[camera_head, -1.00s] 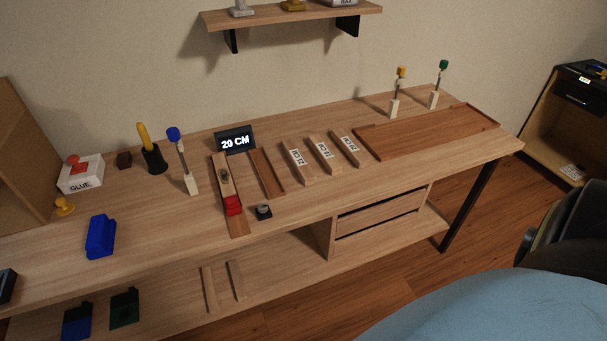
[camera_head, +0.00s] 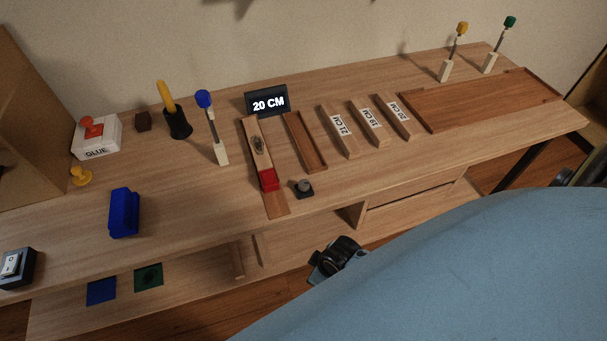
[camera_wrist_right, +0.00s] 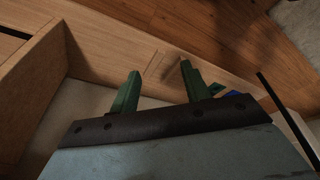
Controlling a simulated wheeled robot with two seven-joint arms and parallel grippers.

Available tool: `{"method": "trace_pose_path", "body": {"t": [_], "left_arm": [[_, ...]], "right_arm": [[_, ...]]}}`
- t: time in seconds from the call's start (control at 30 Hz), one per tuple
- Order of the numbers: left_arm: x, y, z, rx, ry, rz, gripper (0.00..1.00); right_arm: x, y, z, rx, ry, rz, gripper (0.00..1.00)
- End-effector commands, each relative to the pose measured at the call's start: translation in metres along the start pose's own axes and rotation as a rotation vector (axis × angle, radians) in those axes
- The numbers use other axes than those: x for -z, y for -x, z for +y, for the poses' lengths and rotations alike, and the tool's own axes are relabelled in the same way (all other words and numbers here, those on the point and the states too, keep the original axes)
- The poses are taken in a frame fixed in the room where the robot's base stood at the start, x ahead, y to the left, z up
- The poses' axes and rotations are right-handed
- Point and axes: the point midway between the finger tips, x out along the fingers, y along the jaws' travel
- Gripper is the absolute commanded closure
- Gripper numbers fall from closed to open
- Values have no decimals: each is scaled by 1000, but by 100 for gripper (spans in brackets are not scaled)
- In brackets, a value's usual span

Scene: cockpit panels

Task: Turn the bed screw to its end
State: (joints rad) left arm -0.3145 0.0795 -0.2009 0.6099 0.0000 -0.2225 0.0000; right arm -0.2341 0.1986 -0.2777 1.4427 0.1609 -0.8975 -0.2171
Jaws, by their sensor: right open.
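A narrow wooden bed (camera_head: 258,148) with a red block (camera_head: 268,180) at its near end lies on the workbench. A dark oval piece (camera_head: 258,144) sits on it. A small grey knob on a dark square base (camera_head: 304,188) stands just right of the red block. I cannot tell for certain which part is the bed screw. My right gripper (camera_wrist_right: 160,75) shows in the right wrist view with two green fingers apart and nothing between them. It is away from the bed, with wooden boards and a pale surface beyond it. My left gripper is not in view.
A "20 CM" display (camera_head: 267,101) stands behind the bed. A wooden strip (camera_head: 305,141), several labelled blocks (camera_head: 370,122) and a large tray (camera_head: 480,100) lie to the right. A blue-topped tool (camera_head: 212,127) stands left. Bare bench top lies in front of the labelled blocks.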

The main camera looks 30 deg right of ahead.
Motion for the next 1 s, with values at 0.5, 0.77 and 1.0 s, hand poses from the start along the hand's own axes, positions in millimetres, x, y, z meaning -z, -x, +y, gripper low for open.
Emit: {"method": "trace_pose_path", "body": {"t": [0.5,0.77,1.0], "left_arm": [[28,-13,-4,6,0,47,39],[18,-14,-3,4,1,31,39],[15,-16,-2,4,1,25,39]], "right_arm": [[118,168,-22,72,400,143,53],[165,196,-18,106,874,159,53],[196,236,23,132,1469,70,53]]}}
